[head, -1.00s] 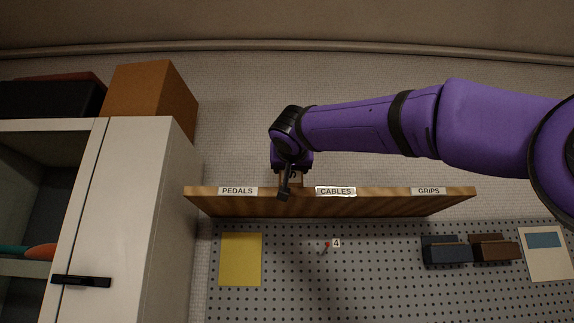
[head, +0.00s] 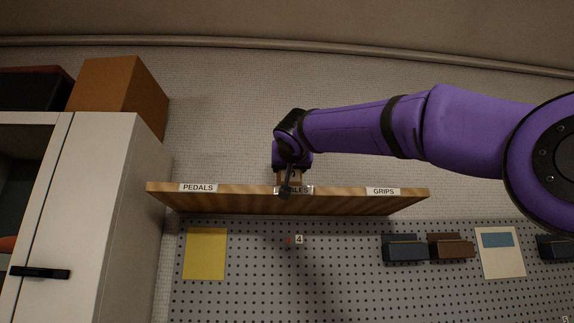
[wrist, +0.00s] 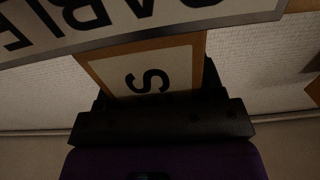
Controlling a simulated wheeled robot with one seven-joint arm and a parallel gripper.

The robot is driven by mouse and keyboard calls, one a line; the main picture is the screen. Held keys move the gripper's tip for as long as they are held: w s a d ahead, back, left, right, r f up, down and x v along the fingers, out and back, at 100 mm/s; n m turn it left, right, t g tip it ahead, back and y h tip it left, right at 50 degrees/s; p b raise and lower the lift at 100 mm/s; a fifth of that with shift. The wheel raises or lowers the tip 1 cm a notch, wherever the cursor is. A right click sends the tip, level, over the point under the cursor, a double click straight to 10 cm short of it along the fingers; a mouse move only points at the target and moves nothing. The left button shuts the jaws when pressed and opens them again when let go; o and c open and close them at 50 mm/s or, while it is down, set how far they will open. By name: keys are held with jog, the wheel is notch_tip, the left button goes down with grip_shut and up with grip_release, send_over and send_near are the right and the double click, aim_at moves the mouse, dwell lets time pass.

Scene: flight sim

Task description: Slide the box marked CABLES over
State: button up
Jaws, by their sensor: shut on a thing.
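My gripper (head: 287,184) is at the front edge of the high wooden shelf (head: 230,199), over the CABLES label, and its dark finger hides part of that label. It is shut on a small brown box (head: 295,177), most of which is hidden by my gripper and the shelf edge. In the wrist view the box (wrist: 112,75) has a pale face with a letter S on it; the rest of its marking is hidden. The shelf's CABLES label (wrist: 120,22) crosses the top of the wrist view, upside down and cut off.
The PEDALS label (head: 198,188) is left on the shelf edge, the GRIPS label (head: 383,191) right. No other boxes show on the shelf. A white cabinet (head: 95,200) with an orange-brown box (head: 115,85) stands left. A pegboard (head: 330,285) hangs below.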

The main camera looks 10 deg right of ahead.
jog(key=shift+d, duration=0.3)
jog(key=o, duration=1.2)
jog(key=shift+o, duration=0.2)
jog(key=shift+s, duration=0.15)
jog(key=s+a, duration=0.1)
jog(key=s, duration=0.9)
jog(key=shift+s+a, duration=0.25)
jog(key=shift+a, duration=0.05)
